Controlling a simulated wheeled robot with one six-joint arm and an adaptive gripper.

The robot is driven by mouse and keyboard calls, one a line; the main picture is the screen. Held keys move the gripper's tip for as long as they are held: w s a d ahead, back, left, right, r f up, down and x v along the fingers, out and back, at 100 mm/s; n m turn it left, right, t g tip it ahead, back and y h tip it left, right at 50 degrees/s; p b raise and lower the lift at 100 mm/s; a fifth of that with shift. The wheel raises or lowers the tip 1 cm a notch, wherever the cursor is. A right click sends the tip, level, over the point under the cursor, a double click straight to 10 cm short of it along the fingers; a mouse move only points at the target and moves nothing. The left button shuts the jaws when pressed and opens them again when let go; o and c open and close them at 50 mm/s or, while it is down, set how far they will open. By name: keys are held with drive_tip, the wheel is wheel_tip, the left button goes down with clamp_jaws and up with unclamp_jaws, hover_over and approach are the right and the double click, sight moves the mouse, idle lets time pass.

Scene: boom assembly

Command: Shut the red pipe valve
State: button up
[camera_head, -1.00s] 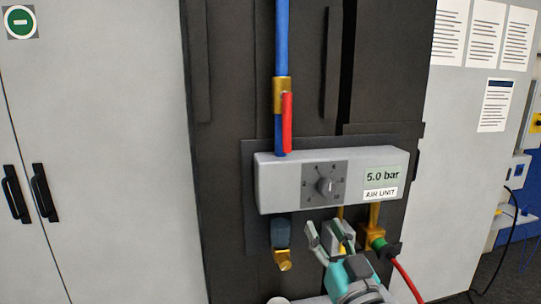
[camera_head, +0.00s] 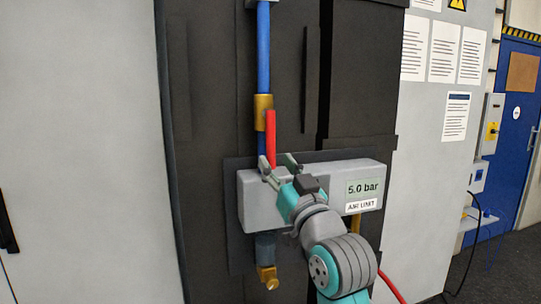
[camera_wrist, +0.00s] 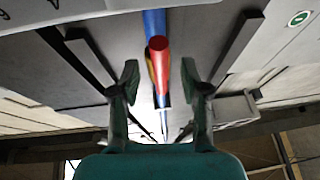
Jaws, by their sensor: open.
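The red valve handle (camera_head: 271,138) hangs down along the blue pipe (camera_head: 263,50), below the brass valve body (camera_head: 263,113). My gripper (camera_head: 278,162) is open, just under the handle's lower end and in front of the grey air unit. In the wrist view the red handle (camera_wrist: 159,62) points toward the camera, between the two open fingers of my gripper (camera_wrist: 160,78), apart from both. The blue pipe (camera_wrist: 154,22) runs behind it. My arm hides the dial on the air unit.
The grey air unit (camera_head: 250,205) reads 5.0 bar and stands out from the dark panel (camera_head: 215,100). A brass fitting (camera_head: 268,277) hangs below it. A red hose (camera_head: 392,287) runs off at lower right. The panel left of the pipe is clear.

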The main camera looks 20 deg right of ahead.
sight(273, 157)
drive_tip(key=shift+x, duration=2)
clamp_jaws()
